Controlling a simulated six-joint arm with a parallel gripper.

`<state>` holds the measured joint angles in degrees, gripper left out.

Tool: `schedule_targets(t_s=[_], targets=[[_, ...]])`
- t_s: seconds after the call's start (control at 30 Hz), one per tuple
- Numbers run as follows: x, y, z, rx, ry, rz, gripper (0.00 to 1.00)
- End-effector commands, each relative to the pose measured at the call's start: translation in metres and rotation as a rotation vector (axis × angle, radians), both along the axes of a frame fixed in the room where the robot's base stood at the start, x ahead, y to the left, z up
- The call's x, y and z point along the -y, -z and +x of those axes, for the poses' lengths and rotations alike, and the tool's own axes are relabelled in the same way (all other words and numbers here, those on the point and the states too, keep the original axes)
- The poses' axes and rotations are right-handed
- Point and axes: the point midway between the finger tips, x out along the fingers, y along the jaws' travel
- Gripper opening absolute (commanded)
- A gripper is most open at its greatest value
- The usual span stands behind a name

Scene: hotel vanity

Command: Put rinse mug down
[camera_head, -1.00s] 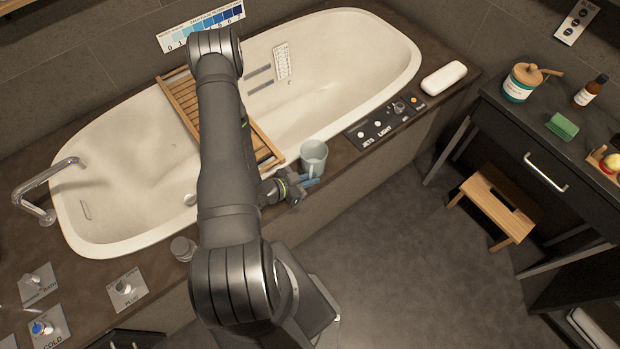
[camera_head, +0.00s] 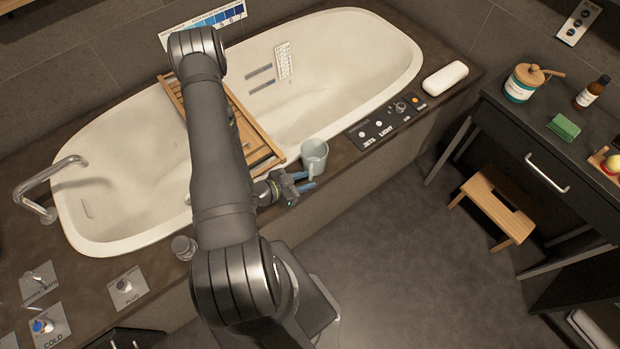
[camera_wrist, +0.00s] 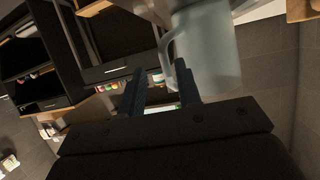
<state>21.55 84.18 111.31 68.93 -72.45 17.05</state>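The rinse mug (camera_head: 314,151), pale blue-grey with a handle, stands upright on the dark tub surround, by the tub's front rim. In the wrist view the mug (camera_wrist: 210,45) fills the upper right, with its handle toward my fingers. My gripper (camera_head: 304,181) is just below the mug in the head view. In the wrist view my gripper (camera_wrist: 160,88) shows a clear gap between the fingers. The handle lies close to the fingertips; I cannot tell if they touch.
A wooden bath tray (camera_head: 262,137) spans the tub left of the mug. A control panel (camera_head: 388,121) and a white soap-like bar (camera_head: 445,78) lie to the right on the surround. A clear glass (camera_head: 183,248) stands left of my arm. The floor holds a wooden stool (camera_head: 497,208).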

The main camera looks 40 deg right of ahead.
Motion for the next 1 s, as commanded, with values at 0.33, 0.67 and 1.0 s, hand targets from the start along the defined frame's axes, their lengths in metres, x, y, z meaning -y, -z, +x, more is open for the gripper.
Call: schedule_targets(t_s=[0.33, 0.67, 1.0], targets=[[-0.036, -0.015, 0.005, 0.001, -0.003, 0.000, 0.31], [-0.044, -0.018, 0.005, 0.001, 0.000, 0.000, 0.31], [-0.039, -0.016, 0.004, 0.000, 0.002, 0.000, 0.31]])
